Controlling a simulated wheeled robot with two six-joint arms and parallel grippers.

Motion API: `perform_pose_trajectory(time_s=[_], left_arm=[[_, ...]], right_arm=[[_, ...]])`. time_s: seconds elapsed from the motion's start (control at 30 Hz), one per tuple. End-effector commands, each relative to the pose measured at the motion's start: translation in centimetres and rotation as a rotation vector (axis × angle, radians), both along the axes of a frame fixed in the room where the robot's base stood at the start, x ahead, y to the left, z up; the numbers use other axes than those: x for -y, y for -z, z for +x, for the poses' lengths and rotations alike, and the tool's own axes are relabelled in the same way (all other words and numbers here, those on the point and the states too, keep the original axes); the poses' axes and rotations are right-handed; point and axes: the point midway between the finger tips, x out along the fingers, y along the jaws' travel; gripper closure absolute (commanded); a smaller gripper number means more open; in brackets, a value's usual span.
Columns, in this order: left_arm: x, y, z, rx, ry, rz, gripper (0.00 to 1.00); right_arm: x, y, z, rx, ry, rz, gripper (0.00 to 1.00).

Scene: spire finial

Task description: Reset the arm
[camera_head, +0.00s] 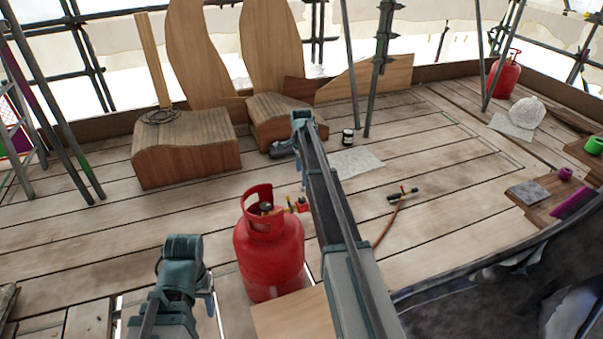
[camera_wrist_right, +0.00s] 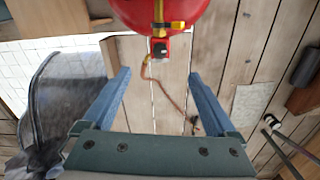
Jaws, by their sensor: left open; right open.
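My right arm reaches from the bottom centre of the head view up past the red gas cylinder (camera_head: 268,250). My right gripper (camera_head: 291,160) is at its far end, above the planks and beyond the cylinder. In the right wrist view its two blue fingers (camera_wrist_right: 158,82) are wide apart with nothing between them. The red cylinder (camera_wrist_right: 160,12) with its yellow and red valve shows at the top there, apart from the fingers. My left gripper (camera_head: 182,262) is at the lower left of the head view, left of the cylinder, open, with nothing seen in it.
A torch (camera_head: 402,194) on an orange hose lies on the planks. A dark jar (camera_head: 347,137) stands near a grey sheet (camera_head: 352,162). Wooden blocks (camera_head: 186,150) stand at the back left. Another red cylinder (camera_head: 502,76) is at the far right. Scaffold poles ring the deck.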

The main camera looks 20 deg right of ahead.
Motion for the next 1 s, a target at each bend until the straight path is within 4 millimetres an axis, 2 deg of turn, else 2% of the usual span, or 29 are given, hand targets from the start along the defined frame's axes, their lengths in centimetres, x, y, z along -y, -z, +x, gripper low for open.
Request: perform_pose_trajectory(time_s=[0.5, 0.6, 0.67, 0.77, 0.9, 1.0], left_arm=[[0.0, -0.2, 0.0, 0.0, 0.0, 0.0, 0.5], [0.0, -0.8, 0.0, 0.0, 0.0, 0.0, 0.5], [0.0, -1.7, 0.0, 0.0, 0.0, 0.0, 0.5], [0.0, -4.1, 0.0, 0.0, 0.0, 0.0, 0.5], [0.0, -7.9, 0.0, 0.0, 0.0, 0.0, 0.5], [0.0, -10.6, 0.0, 0.0, 0.0, 0.0, 0.5]], right_arm=[[0.0, -0.2, 0.0, 0.0, -0.001, 0.0, 0.08], [-1.0, -0.8, -0.7, -0.001, -0.034, -0.001, 0.08], [-2.8, -1.7, -1.7, -0.004, -0.095, -0.003, 0.08], [-7.3, -4.1, -4.7, -0.011, -0.275, -0.008, 0.08], [-14.8, -8.0, -10.6, -0.026, -0.627, -0.019, 0.08], [-19.5, -10.6, -15.4, -0.041, -0.893, -0.025, 0.08]])
